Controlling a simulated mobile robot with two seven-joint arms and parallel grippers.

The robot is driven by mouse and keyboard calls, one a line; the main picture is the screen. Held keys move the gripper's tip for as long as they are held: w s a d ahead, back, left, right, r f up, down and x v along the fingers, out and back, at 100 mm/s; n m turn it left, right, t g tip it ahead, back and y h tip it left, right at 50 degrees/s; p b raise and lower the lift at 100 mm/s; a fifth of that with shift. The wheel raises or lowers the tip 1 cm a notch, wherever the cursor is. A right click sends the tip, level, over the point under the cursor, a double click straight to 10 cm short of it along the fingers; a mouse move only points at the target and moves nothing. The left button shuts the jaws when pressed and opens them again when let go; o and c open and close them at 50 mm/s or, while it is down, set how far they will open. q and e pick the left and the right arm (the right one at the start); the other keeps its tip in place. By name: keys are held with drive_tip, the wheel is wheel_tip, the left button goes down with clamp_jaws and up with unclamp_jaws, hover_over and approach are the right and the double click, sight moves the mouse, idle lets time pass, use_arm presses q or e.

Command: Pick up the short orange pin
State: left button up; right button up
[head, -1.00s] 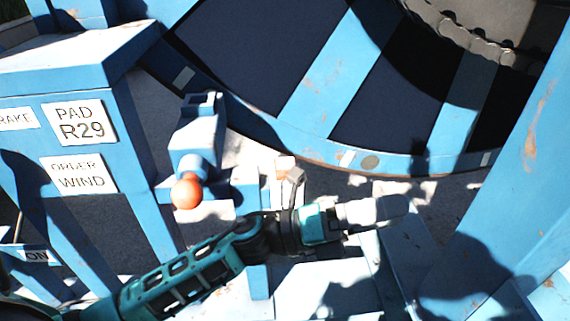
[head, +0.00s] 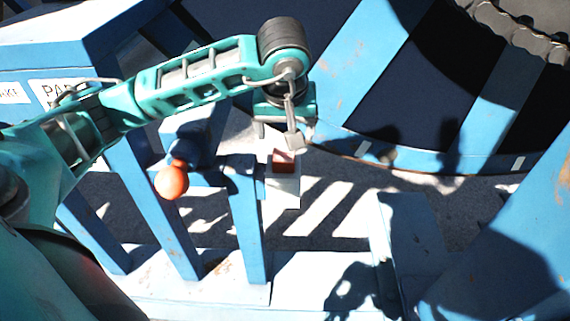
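A small orange piece (head: 284,167), which may be the short orange pin, shows at the top of a pale block (head: 285,189) near the middle of the head view. My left gripper (head: 284,130) hangs from the teal wrist just above it, pointing down. The wrist and a small grey part on a bracket cover most of the fingers. I cannot tell whether they are open or touching the orange piece. My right gripper is not in view.
An orange ball knob (head: 171,181) on a blue lever is left of the pale block. The large blue and dark reel (head: 350,75) is behind. A blue cabinet with labels (head: 60,60) is at left, a blue beam (head: 500,240) at right.

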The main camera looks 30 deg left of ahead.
use_arm(q)
hover_over(284, 154)
drive_tip(key=s+d, duration=0.2)
wheel_tip(284, 154, down, 4)
drive_tip(key=x, duration=0.5)
drive_tip(key=shift+s+a+f, duration=0.2)
drive_tip(key=shift+s+a, duration=0.05)
drive_tip(key=shift+s, duration=0.05)
clamp_jaws()
drive_tip(key=shift+r, duration=0.1)
